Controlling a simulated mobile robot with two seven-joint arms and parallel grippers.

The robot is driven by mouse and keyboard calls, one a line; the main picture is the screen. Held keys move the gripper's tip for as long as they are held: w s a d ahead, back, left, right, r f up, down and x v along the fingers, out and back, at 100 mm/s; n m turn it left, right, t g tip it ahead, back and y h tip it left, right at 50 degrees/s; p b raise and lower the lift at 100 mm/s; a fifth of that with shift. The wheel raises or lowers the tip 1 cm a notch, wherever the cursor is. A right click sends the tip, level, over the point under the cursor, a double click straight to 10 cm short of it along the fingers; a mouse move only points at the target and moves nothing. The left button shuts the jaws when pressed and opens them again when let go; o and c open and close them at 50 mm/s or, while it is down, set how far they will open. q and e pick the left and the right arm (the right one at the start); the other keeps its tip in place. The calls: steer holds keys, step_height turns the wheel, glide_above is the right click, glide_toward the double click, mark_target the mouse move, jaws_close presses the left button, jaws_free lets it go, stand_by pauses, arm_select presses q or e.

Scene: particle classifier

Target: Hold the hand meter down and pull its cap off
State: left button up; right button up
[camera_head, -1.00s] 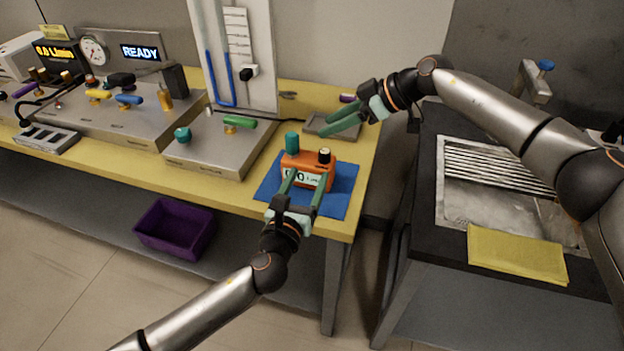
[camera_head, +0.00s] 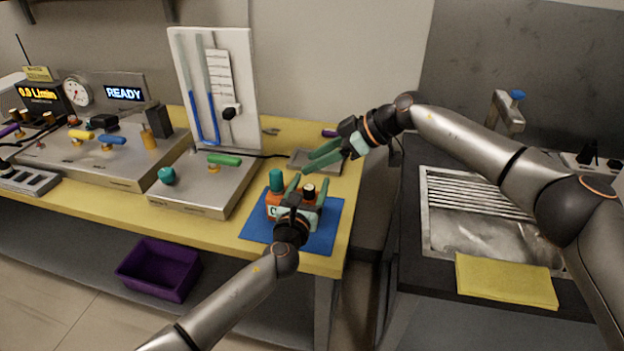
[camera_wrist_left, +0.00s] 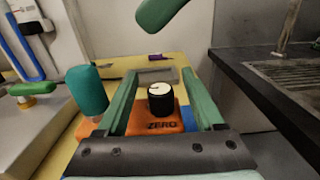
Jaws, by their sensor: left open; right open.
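The orange hand meter (camera_head: 272,212) sits on a blue mat (camera_head: 325,232) at the table's front right corner. A teal cap (camera_head: 277,180) stands on its left part, and a black knob with a pale top (camera_head: 309,191) stands on its right. My left gripper (camera_head: 308,182) is open above the meter and hides much of its front. In the left wrist view, its fingers stand on both sides of the knob (camera_wrist_left: 161,100), with the cap (camera_wrist_left: 88,92) outside the left finger. My right gripper (camera_head: 308,162) is open and empty, above and behind the meter.
A grey tray (camera_head: 300,157) lies behind the meter. A steel panel with a green-handled valve (camera_head: 224,160) and a teal knob (camera_head: 167,176) is to the left. A purple bin (camera_head: 160,268) is below the table. A sink (camera_head: 470,225) stands right, past a gap.

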arm_select(q)
steer(key=shift+x, duration=1)
jaws_close()
stand_by(0.8)
stand_by(0.5)
stand_by(1.5)
jaws_free()
